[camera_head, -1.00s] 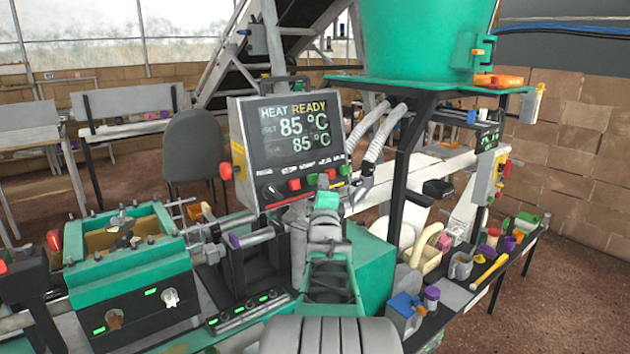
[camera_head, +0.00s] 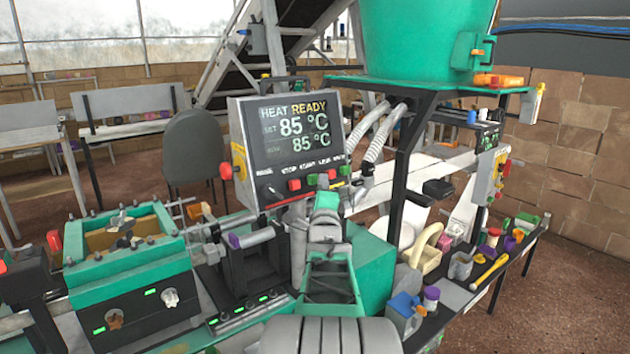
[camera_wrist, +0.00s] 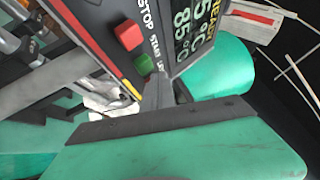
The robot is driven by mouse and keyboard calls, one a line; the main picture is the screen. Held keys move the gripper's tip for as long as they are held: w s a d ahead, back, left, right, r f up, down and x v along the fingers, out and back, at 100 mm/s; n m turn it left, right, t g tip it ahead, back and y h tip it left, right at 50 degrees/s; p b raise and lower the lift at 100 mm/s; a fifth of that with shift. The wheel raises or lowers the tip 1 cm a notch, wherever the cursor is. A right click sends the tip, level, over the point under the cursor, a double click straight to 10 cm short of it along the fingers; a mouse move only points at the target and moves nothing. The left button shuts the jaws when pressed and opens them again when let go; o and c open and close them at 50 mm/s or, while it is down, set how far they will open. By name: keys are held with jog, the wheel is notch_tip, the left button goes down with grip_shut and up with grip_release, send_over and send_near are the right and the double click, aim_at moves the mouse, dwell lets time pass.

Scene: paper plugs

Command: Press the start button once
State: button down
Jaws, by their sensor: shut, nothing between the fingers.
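The green start button (camera_wrist: 147,65) sits on the dark control panel in the wrist view, beside the label START. The red stop button (camera_wrist: 128,35) is next to it. My gripper (camera_wrist: 160,92) shows as narrow grey fingers, shut and empty, close to the start button. I cannot tell whether the tips touch the panel. In the head view the control panel (camera_head: 245,130) stands upright, its screen reading HEAT READY and 85 °C, with a row of small buttons along its lower edge. My own arm rises in front of it and hides much of the gripper.
A red-and-yellow edge strip runs along the panel's lower border. A green clamp-like machine (camera_head: 130,265) stands at left. A green hopper (camera_head: 425,40) is above right, with grey hoses (camera_head: 378,140) beside the panel. A shelf at right holds cups and tools.

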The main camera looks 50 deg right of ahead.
jog(key=shift+f, duration=0.1)
jog(key=shift+w+b, duration=0.45)
jog(key=shift+b, duration=0.1)
jog(key=shift+w+d+f+b, duration=0.15)
jog(key=shift+w+b, duration=0.3)
dwell(0.6)
jog(key=shift+s+a+r+b, duration=0.1)
jog(key=shift+s+b, duration=0.15)
jog(key=shift+s, duration=0.2)
jog(key=shift+s+a+r+b, duration=0.1)
jog(key=shift+s+b, duration=0.1)
jog(key=shift+s, duration=0.2)
